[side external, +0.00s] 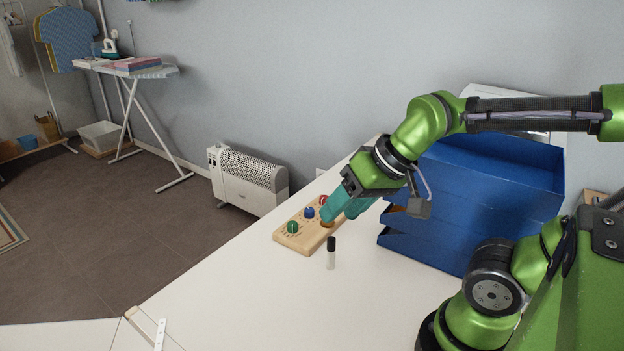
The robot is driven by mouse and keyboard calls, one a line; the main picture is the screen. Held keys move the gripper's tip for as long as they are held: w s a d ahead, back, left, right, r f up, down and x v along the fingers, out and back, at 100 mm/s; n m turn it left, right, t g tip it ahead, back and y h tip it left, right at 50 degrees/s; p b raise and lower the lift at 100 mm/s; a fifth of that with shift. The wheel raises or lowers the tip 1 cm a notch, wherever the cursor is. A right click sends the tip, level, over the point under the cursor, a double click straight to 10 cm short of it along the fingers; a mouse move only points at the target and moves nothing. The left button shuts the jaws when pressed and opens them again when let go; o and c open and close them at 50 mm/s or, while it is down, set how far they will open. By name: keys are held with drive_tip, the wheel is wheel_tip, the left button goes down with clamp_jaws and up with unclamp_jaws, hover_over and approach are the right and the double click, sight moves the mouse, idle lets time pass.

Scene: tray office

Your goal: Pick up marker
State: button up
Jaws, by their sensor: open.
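A small marker (331,256) stands upright on the white table, with a black cap at the top and a pale, whitish body. It is just in front of a wooden board. My gripper (332,212) has teal fingers and is open. It is above the right part of the board, up and behind the marker in the picture, and apart from it. I see nothing held between the fingers. The fingers hide part of the board.
The wooden board (289,239) carries green, blue and red knobs. Blue stacked trays (480,190) stand right behind my arm. A wooden-edged item (140,322) lies at the table's front left. The white table (250,300) is clear left of and in front of the marker.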

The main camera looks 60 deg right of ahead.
drive_tip(key=w+d+f+m+g, duration=0.3)
drive_tip(key=w+d+m, duration=0.15)
drive_tip(key=m, duration=0.25)
drive_tip(key=m+g+h, duration=0.2)
drive_tip(key=m+g, duration=0.1)
drive_tip(key=m, duration=1.5)
approach(331, 239)
wheel_tip(331, 239, down, 9)
drive_tip(key=shift+w+r, duration=0.1)
drive_tip(key=shift+w, duration=0.05)
drive_tip(key=shift+d+f, duration=0.1)
drive_tip(key=shift+f, duration=2.7)
clamp_jaws()
